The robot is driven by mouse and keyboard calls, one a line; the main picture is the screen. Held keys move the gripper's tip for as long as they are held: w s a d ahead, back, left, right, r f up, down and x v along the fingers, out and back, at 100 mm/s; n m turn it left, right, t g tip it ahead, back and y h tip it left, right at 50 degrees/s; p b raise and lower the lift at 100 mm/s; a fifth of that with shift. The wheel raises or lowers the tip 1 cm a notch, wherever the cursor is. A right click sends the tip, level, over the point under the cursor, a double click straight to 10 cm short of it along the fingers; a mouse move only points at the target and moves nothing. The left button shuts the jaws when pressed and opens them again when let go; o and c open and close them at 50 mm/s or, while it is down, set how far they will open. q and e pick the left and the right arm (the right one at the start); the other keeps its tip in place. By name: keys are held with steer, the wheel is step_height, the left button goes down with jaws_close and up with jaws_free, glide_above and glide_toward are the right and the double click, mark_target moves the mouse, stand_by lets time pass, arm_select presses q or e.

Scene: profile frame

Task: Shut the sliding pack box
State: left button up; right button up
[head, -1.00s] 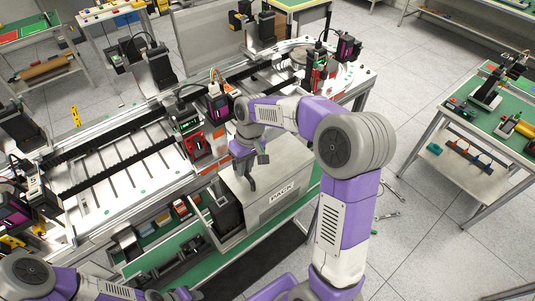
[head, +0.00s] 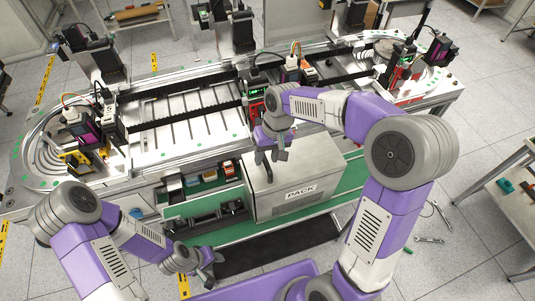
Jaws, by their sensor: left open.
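The pack box (head: 318,167) is a pale grey box with a "PACK" label on its front. It sits on the green bench strip in the middle of the head view. Its top looks closed, with no dark inside showing at its left end. My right gripper (head: 275,168) is over the left part of the box top, fingers pointing down and apart, holding nothing visible. I cannot tell whether it touches the box. My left gripper (head: 212,264) is open and empty, low at the front, left of the box and apart from it.
A conveyor line (head: 180,112) with several dark machines runs behind the box. Small coloured parts (head: 229,170) and a dark tray (head: 205,218) lie left of the box. A side table (head: 515,195) stands at the right.

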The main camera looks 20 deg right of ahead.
step_height(320, 180, up, 8)
steer(key=d, duration=0.1)
steer(key=shift+d+f, duration=0.2)
steer(key=shift+f, duration=0.05)
stand_by(0.6)
